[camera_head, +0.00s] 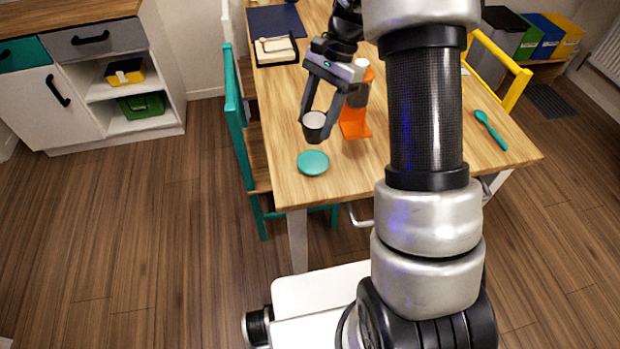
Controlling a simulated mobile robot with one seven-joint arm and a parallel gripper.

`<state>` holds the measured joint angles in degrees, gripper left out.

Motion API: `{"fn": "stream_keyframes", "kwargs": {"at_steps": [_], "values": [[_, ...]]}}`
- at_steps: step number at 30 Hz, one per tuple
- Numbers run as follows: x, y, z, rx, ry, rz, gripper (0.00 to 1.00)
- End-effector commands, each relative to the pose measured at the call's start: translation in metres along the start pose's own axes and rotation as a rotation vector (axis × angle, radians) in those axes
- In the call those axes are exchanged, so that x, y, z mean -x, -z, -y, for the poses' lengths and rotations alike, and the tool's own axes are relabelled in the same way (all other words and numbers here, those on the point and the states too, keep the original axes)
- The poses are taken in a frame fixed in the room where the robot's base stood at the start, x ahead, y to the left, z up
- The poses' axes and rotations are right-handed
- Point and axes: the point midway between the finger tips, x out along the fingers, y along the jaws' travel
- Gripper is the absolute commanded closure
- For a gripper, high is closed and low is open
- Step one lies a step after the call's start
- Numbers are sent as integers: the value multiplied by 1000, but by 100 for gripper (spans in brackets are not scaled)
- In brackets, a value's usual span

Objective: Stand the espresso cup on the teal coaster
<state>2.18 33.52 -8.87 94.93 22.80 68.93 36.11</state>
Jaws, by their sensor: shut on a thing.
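The espresso cup (314,121) is small, white inside and dark outside. My gripper (315,124) is shut on it, with one finger on each side. The cup looks roughly upright and appears just behind the teal coaster in the picture. Whether it is clear of the table top I cannot tell for sure. The teal coaster (313,163) is a round flat disc on the wooden table, near its front left corner. Nothing stands on it.
The table (430,165) carries an orange stand (354,122) just right of my gripper, a teal spoon (490,129) at the right and a dark tray (276,51) at the back left. A teal chair (237,115) stands against the left edge. The table's front middle is clear.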

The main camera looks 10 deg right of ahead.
Motion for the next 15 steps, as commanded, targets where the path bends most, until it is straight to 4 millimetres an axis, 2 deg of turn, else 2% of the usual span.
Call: {"fn": "stream_keyframes", "kwargs": {"at_steps": [1,6,11,15], "values": [[-18,13,5,-110,51,-1,77],[-20,28,18,-408,171,1,77],[-23,34,22,-516,211,4,77],[-41,41,23,-526,213,5,77]]}}
